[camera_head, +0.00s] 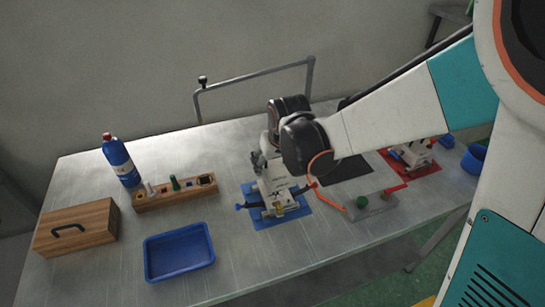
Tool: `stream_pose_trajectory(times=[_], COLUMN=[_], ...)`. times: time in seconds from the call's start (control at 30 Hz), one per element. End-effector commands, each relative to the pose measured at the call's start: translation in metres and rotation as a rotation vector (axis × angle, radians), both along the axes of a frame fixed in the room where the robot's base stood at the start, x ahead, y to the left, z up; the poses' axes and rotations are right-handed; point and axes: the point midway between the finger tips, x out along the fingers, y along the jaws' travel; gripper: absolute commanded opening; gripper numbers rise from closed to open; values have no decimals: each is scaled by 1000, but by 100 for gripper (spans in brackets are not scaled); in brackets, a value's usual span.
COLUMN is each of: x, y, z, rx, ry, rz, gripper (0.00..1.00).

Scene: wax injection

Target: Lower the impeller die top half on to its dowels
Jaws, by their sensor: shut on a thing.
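My gripper (262,168) points down over the blue mat (263,222) near the middle of the table. It is shut on a pale block, which I take to be the impeller die top half (272,184). Below it, a pale die body with dark side parts and a blue knob stands on the blue mat. The gap between the halves and the dowels are too small to make out. My wrist hides part of the die from above.
A blue tray (179,252), a wooden box (76,226), a wooden tool rack (175,194) and a blue bottle (121,161) stand to the left. A grey plate with a green knob (361,202) and a red mat (425,171) lie to the right. A metal rail (255,74) rises behind.

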Motion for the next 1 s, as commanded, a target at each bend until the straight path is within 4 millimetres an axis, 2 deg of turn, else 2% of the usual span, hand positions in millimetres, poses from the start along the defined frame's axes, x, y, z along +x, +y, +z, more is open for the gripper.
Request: stream_pose_trajectory(times=[0.6,1.0], x=[0,0], y=[0,0], z=[-47,-54], rx=[0,0], ry=[-1,-1], rz=[0,0], gripper=[17,17])
